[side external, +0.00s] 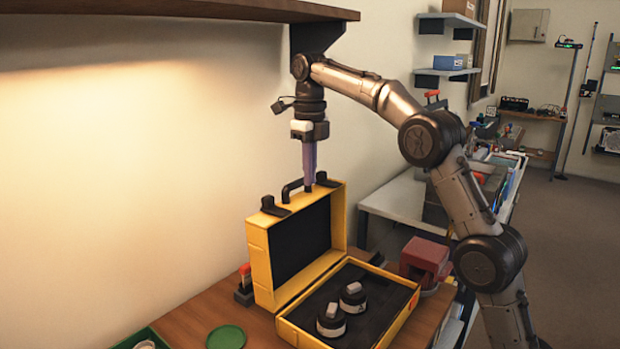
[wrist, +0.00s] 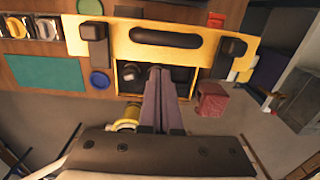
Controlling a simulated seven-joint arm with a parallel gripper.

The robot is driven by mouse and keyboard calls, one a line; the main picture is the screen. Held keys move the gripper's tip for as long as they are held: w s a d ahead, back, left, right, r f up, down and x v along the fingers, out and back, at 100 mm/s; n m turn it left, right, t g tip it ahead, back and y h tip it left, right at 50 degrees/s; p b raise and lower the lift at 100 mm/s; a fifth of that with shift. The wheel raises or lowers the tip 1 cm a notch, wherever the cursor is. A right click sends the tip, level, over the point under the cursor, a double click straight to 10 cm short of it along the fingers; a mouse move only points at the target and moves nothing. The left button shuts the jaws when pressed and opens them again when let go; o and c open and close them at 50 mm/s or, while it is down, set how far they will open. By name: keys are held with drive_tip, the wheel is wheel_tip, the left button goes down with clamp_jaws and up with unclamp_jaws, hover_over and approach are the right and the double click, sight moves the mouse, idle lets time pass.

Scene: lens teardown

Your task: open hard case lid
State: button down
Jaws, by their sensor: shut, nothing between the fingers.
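The yellow hard case (side external: 385,336) lies on the wooden bench with its lid (side external: 256,262) standing upright, so the case is open. The lid has a dark lining, two black latches and a black handle (side external: 291,190) on its top edge. In the dark foam of the base sit two round black-and-grey lens parts (side external: 331,321). My gripper (side external: 309,184) points down at the lid's top edge, right beside the handle; I cannot tell whether it touches. Its purple fingers are shut and empty. In the wrist view the fingers (wrist: 157,72) overlap the case interior below the lid edge (wrist: 240,50).
A dark red box (side external: 425,258) stands right of the case. A green round lid (side external: 226,337) and a green tray (side external: 142,340) lie at the front left. A small red-topped item (side external: 244,285) stands left of the case. A shelf (side external: 200,8) overhangs along the wall.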

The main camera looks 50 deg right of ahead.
drive_tip(key=s+a+r, duration=0.3)
drive_tip(key=s+r, duration=0.8)
drive_tip(key=s, duration=0.2)
drive_tip(key=shift+s+r, duration=0.3)
drive_tip(key=shift+s, duration=0.1)
drive_tip(key=s+a+f+n+t, duration=0.1)
drive_tip(key=s+a+n, duration=0.25)
drive_tip(key=s, duration=0.35)
drive_tip(key=s+a+f+n+t, duration=0.1)
drive_tip(key=s+a+n, duration=0.1)
drive_tip(key=s+n, duration=0.3)
drive_tip(key=s+a+f+n+t, duration=0.1)
drive_tip(key=s+f+n, duration=0.1)
drive_tip(key=f+n, duration=0.8)
drive_tip(key=s+a+f+n+t, duration=0.1)
drive_tip(key=s+f+n+t, duration=0.1)
drive_tip(key=f+n, duration=0.8)
drive_tip(key=s+n, duration=0.1)
drive_tip(key=n, duration=0.6)
drive_tip(key=shift+s, duration=0.2)
drive_tip(key=shift+r, duration=0.1)
